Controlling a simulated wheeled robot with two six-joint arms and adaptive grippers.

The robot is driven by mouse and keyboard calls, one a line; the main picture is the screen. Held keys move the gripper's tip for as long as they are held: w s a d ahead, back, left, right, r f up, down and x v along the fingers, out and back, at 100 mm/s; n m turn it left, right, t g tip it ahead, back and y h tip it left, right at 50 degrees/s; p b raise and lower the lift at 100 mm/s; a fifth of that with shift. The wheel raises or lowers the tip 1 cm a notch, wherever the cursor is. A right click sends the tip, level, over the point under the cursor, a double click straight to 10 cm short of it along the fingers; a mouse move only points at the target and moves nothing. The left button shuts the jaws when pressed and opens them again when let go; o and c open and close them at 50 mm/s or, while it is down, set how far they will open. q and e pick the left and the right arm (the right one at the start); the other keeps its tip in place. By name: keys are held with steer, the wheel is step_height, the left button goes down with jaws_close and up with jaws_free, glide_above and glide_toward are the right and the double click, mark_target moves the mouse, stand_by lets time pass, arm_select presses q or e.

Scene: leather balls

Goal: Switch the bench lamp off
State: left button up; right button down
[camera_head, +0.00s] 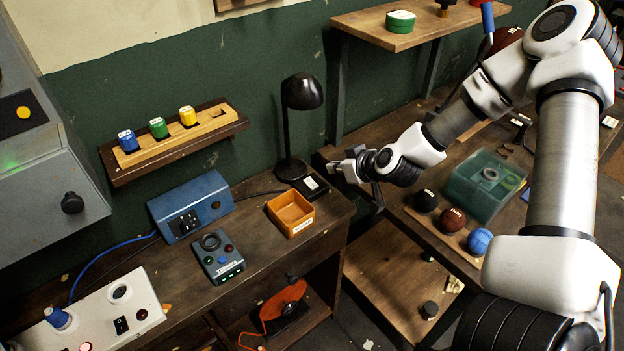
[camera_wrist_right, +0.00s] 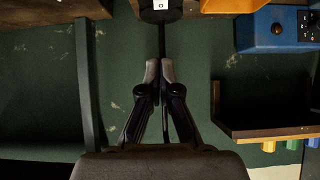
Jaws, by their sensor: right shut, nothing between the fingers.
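The black bench lamp (camera_head: 303,92) stands at the back right of the workbench, its shade above a thin stem. Its shade shows no clear glow from this side. A black switch box with a white rocker (camera_head: 311,186) lies beside its base. My right gripper (camera_head: 338,166) is shut and empty, just right of the switch box and seemingly above it. In the right wrist view the shut fingertips (camera_wrist_right: 160,72) point towards the box's white marked rocker (camera_wrist_right: 161,4), with a gap between. My left gripper is not in view.
An orange tray (camera_head: 291,213) and a blue power box (camera_head: 189,206) stand on the bench near the lamp. Right of my gripper are several balls and a green translucent bin (camera_head: 484,186).

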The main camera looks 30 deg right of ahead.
steer(key=b, duration=0.2)
glide_above(312, 185)
steer(key=s, duration=0.1)
step_height(312, 185, down, 6)
steer(key=shift+d+r, duration=0.15)
steer(key=f, duration=0.1)
steer(key=w+f+p, duration=0.1)
steer(key=f, duration=0.1)
steer(key=shift+f, duration=0.7)
